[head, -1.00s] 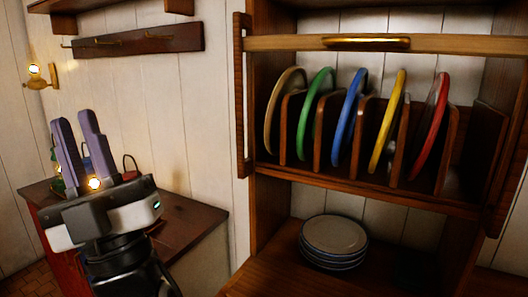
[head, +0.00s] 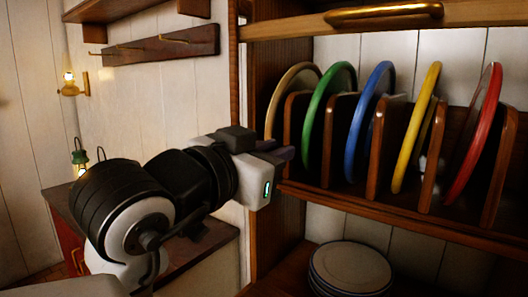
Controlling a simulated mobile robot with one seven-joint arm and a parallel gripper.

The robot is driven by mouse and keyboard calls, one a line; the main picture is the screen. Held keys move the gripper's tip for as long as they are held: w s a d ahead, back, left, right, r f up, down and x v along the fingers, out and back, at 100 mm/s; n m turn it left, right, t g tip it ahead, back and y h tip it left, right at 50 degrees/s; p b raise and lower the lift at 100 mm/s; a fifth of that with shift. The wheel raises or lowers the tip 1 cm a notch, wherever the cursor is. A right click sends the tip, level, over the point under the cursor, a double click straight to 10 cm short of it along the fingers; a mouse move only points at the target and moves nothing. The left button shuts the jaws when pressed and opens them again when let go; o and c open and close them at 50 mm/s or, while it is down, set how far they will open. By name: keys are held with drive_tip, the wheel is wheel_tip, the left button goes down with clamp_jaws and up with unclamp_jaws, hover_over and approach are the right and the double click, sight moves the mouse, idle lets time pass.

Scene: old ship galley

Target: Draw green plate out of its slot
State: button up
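The green plate (head: 317,112) stands on edge in a slot of the wooden rack, between two upright dividers, second from the left. A tan-rimmed plate (head: 277,98) stands to its left and a blue plate (head: 366,108) to its right. My gripper (head: 284,151) is at the left end of the rack, below and left of the green plate. Its purple fingers point toward the shelf and are mostly hidden behind its own body, so their opening does not show. The green plate appears clear of my gripper.
A yellow plate (head: 417,125) and a red plate (head: 477,130) stand further right in the rack. A wooden bar with a brass handle (head: 384,14) crosses above. A stack of plates (head: 350,268) sits on the lower shelf. A counter (head: 200,243) lies at left.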

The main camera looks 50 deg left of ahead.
sight(307, 138)
drive_tip(key=p+x, duration=0.2)
drive_tip(key=x, duration=0.9)
drive_tip(key=shift+a, duration=0.1)
clamp_jaws()
